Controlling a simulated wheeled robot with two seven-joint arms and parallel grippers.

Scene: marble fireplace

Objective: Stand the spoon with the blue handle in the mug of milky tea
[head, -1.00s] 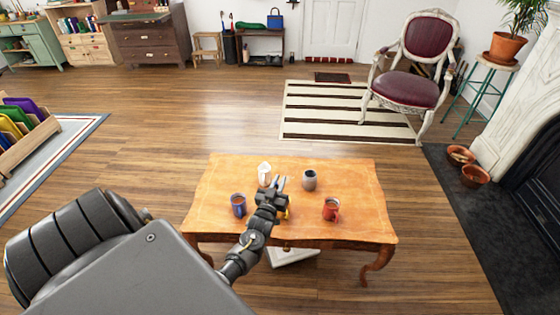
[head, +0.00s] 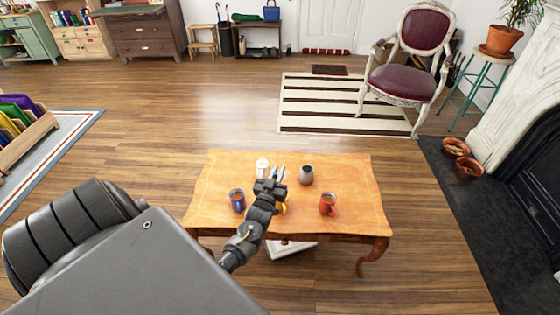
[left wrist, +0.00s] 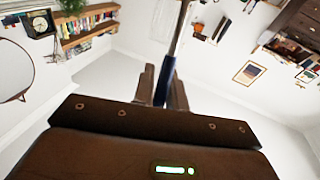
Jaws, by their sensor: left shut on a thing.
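My left gripper (head: 277,174) is above the middle of the wooden table, shut on the spoon. In the left wrist view the spoon's dark blue handle (left wrist: 178,97) is between the fingers and its metal shaft (left wrist: 181,28) runs out of the top of the picture. Several vessels stand around the gripper: a blue mug (head: 237,203) to its left, a white vessel (head: 262,165) just behind left, a grey mug (head: 307,175) to its right and a red mug (head: 327,206) at front right. I cannot tell which holds milky tea. My right gripper is not in view.
A yellow thing (head: 284,208) shows partly behind my left forearm. The table (head: 355,180) has bare top at its right side and around the vessels. A white flat thing (head: 290,251) lies on the floor under the table's front. Open floor surrounds the table.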

